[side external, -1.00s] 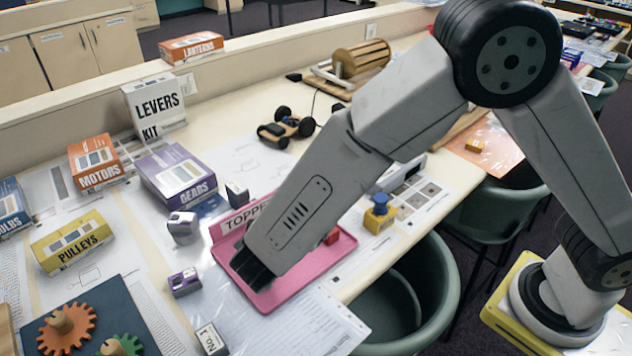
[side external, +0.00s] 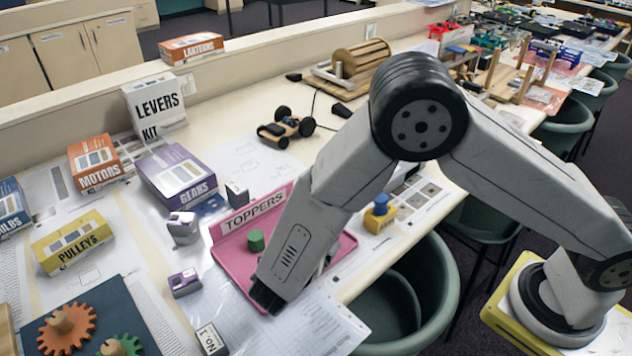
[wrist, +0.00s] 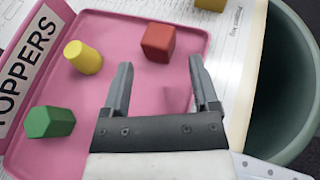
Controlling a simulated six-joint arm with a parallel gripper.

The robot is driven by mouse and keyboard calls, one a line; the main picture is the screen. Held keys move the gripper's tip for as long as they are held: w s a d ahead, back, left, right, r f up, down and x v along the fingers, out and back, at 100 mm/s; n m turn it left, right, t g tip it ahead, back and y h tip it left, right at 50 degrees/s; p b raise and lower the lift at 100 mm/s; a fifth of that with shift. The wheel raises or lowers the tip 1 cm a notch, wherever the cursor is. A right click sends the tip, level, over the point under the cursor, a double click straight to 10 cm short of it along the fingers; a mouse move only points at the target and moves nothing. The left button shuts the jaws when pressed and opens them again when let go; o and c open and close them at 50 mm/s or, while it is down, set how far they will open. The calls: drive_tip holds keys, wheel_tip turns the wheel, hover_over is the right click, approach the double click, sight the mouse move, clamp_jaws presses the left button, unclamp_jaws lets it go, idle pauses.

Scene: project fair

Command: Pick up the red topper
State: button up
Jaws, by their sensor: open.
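The red topper (wrist: 158,42) is a small red block on the pink toppers tray (wrist: 110,30), near the tray's far right corner in the wrist view. My gripper (wrist: 160,80) is open and empty over the tray, with the red topper beyond its fingertips, close to the gap between them. In the side view my gripper (side external: 265,298) is low at the tray's front edge, and my arm hides the red topper there. A yellow topper (wrist: 83,57) and a green topper (wrist: 50,122) lie to the left of my gripper in the wrist view. The green topper also shows in the side view (side external: 256,241).
The tray's label wall (side external: 254,211) stands along its back. A yellow block with a blue top (side external: 379,213) is right of the tray. A purple Gears box (side external: 177,174) and a No. 1 block (side external: 211,339) are nearby. A green chair (side external: 405,300) is beside the table edge.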

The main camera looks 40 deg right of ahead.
drive_tip(key=shift+x, duration=2.9)
drive_tip(key=shift+r, duration=0.15)
clamp_jaws()
